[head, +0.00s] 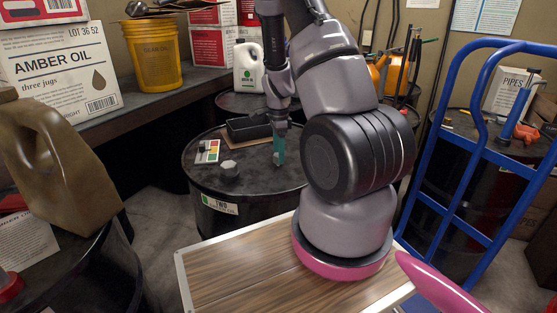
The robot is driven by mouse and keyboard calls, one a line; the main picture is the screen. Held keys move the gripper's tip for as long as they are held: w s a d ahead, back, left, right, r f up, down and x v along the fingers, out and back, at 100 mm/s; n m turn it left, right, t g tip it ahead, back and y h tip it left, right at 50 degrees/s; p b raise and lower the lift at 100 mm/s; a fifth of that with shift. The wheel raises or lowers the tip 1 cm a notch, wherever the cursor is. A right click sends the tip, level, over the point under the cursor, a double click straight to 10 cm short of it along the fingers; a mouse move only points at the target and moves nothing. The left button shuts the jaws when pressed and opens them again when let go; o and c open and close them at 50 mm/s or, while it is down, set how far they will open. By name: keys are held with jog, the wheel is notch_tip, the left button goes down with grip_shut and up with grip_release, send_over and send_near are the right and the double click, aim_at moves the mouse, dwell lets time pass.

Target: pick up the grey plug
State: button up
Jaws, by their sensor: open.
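The grey plug (230,169), a small hexagonal piece, sits on the black top of a drum (200,182) in the middle of the head view. My gripper (278,163), with teal fingers, points down over the same drum top, to the right of the plug and apart from it. The fingers show nearly edge-on, so the gap between them is hard to see. Nothing shows held in them. I cannot tell how high the fingertips are above the drum top.
A white card with coloured patches (207,151) and a black tray (249,127) lie behind the plug on the drum. A brown jug (60,165) stands at the left, a blue hand truck (476,130) at the right. The drum top in front of the plug is clear.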

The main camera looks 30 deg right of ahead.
notch_tip(320, 180, down, 2)
jog(key=shift+f, duration=0.1)
grip_shut()
